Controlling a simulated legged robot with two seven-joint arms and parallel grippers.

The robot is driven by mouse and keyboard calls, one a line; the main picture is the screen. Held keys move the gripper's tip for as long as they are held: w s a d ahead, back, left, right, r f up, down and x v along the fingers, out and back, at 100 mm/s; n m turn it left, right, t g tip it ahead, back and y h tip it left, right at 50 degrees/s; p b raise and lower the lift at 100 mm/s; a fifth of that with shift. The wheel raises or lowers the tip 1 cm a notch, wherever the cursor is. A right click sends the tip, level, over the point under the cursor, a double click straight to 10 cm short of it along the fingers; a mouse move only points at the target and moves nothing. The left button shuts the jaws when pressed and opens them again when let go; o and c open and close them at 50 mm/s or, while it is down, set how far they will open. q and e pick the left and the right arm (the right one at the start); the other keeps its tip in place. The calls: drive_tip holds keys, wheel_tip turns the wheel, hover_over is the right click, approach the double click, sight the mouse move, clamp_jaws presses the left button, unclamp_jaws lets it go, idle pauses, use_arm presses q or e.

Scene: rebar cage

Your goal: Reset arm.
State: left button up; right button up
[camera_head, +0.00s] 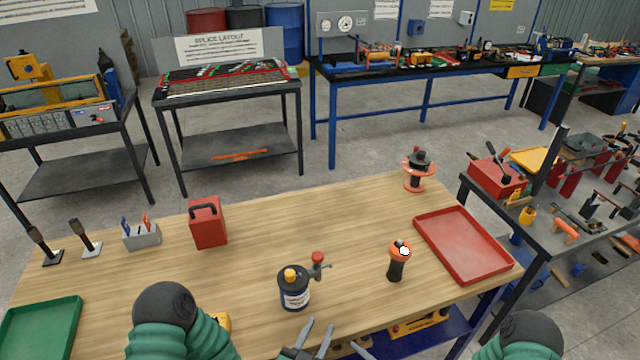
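My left gripper (321,326) shows at the bottom middle, in front of the wooden table's near edge. Its two grey fingers point up and stand apart with nothing between them. My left arm (170,315), green with a dark joint, comes in at the bottom left. My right arm (520,340) shows only in part at the bottom right. A small grey tip (361,349) to the right of the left gripper may be part of my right gripper; the rest is out of frame.
The wooden table (330,225) carries a dark blue-and-white can (294,290), an orange-and-black tool (398,262), a red box (207,222), a spool (418,172), a red tray (463,247) and a green tray (40,330). The table's middle is clear.

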use_arm(q)
drive_tip(key=s+a+g+y, duration=0.35)
drive_tip(key=a+g, duration=0.55)
drive_tip(key=a, duration=0.3)
use_arm(e)
drive_tip(key=d+r+n+g+h, duration=0.2)
drive_tip(key=d+n+g+h, duration=0.15)
drive_tip(key=d+n, duration=0.45)
drive_tip(key=d+r+n+g+h, duration=0.3)
drive_tip(key=d+n+h, duration=0.25)
drive_tip(key=n, duration=0.35)
use_arm(q)
drive_tip(key=s+a+r+n+g+y, duration=0.2)
drive_tip(key=s+a+r+n, duration=0.3)
drive_tip(key=s, duration=0.5)
drive_tip(key=a+g, duration=0.1)
drive_tip(key=a, duration=0.1)
drive_tip(key=shift+a+r+g, duration=0.3)
drive_tip(key=shift+r+g, duration=0.05)
drive_tip(key=shift+g, duration=0.05)
use_arm(e)
drive_tip(key=s+r+n+g, duration=0.2)
drive_tip(key=s+r+n, duration=0.4)
drive_tip(key=s+r, duration=0.2)
drive_tip(key=shift+d+r+g+h, duration=0.15)
drive_tip(key=shift+r+g+h, duration=0.2)
drive_tip(key=shift+r, duration=0.25)
drive_tip(key=shift+w, duration=0.15)
